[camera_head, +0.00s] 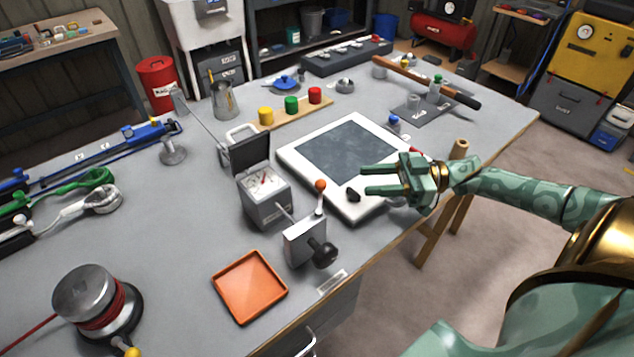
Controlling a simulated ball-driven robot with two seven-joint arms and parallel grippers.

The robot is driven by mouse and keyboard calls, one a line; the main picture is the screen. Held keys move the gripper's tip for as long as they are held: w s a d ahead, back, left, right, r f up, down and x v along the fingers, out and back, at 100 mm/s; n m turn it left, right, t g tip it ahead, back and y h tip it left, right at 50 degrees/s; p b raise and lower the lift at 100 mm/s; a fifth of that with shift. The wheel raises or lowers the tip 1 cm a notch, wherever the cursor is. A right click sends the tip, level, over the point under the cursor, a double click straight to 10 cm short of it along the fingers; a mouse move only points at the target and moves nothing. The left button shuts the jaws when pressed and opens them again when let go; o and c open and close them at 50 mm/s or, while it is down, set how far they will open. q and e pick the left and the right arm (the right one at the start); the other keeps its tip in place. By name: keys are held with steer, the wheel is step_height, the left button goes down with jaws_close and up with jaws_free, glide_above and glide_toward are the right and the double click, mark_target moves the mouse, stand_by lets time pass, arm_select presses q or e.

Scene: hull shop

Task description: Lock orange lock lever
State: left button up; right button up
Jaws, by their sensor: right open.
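The orange lock lever (320,185) is a thin stem with an orange ball on top. It stands about upright on a small grey box (299,241) with a black knob (324,254) on its right side, at the front edge of the table. My right gripper (364,181) comes in from the right, its green fingers open and pointing left. Its fingertips are a short way right of the orange ball, apart from it and over the white-framed panel, with nothing between them. My left gripper is out of view.
A grey meter box (264,209) with a raised lid stands behind the lever box. An orange tray (250,287) lies in front-left of it. The white-framed panel (292,155) lies under and beyond my gripper. A red-wound spool (97,312) stands at the front left.

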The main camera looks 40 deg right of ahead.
mark_target(321, 180)
steer(key=b+x, duration=0.1)
steer(key=x, duration=1)
steer(key=shift+a+r, duration=0.1)
steer(key=shift+a, duration=0.05)
jaws_close()
